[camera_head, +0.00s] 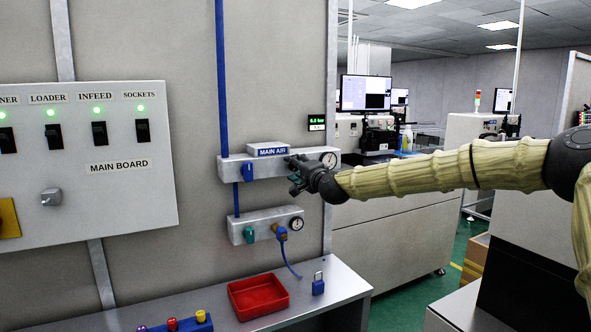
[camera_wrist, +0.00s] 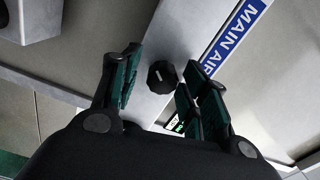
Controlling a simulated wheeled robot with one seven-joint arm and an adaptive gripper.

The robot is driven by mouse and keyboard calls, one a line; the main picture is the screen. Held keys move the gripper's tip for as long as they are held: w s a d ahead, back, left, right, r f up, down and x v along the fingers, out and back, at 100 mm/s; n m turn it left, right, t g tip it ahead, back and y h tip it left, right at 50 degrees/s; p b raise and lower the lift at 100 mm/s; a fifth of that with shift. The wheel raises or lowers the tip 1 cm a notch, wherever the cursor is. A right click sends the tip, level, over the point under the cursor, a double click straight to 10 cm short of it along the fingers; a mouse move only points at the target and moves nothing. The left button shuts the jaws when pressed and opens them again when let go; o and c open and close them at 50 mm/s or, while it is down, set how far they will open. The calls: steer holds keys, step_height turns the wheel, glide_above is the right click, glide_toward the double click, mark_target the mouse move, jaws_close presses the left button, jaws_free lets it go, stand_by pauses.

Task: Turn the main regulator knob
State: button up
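The main regulator knob (camera_wrist: 162,77) is small, black and faceted, with a light mark on its face. It sits on the grey block (camera_wrist: 180,40) beside the blue MAIN AIR label (camera_wrist: 236,36). My gripper (camera_wrist: 163,62) is open, with one green-padded finger on each side of the knob and visible gaps between. I cannot tell how far the fingertips reach along its depth. In the head view my gripper (camera_head: 298,174) is at the MAIN AIR bar (camera_head: 268,168), below the label and left of the round gauge (camera_head: 329,159); it hides the knob there.
A blue valve handle (camera_head: 248,172) is left of my gripper. A lower bar (camera_head: 262,221) carries a green knob (camera_head: 249,235) and a gauge. The MAIN BOARD panel (camera_head: 90,190) is at left. A red tray (camera_head: 258,296) and blue padlock (camera_head: 318,286) are on the bench below.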

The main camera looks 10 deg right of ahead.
steer(key=shift+s, duration=0.1)
steer(key=v, duration=1.2)
steer(key=s+a+f+n+g, duration=0.2)
steer(key=a+f+g, duration=0.15)
steer(key=f, duration=1.15)
steer(key=s+a+f+n+g+h, duration=0.1)
steer(key=s+f+g, duration=0.1)
steer(key=s+f, duration=0.65)
steer(key=s+a+f+n+g, duration=0.15)
steer(key=s+f, duration=0.25)
steer(key=f, duration=1)
steer(key=s+a+f+n+g+h, duration=0.1)
steer(key=s+f+n+g, duration=0.1)
steer(key=s+f, duration=0.65)
steer(key=s+d+f+n+g+h+p, duration=0.1)
steer(key=s+d+f+g, duration=0.1)
steer(key=s+f, duration=0.6)
steer(key=s+d+f+n+g, duration=0.1)
steer(key=s+d+f+g, duration=0.1)
steer(key=s+f, duration=0.65)
steer(key=s+d+f+n+g+h, duration=0.1)
steer(key=s+d+f+g, duration=0.1)
steer(key=s, duration=0.8)
steer(key=s+d+f+n+g+h, duration=0.1)
steer(key=s+d, duration=0.4)
steer(key=s, duration=0.5)
steer(key=shift+s+d+f+n+g+h+p, duration=0.2)
steer(key=shift+s+f+n+g+h+p, duration=0.1)
steer(key=shift+f+n+g, duration=0.35)
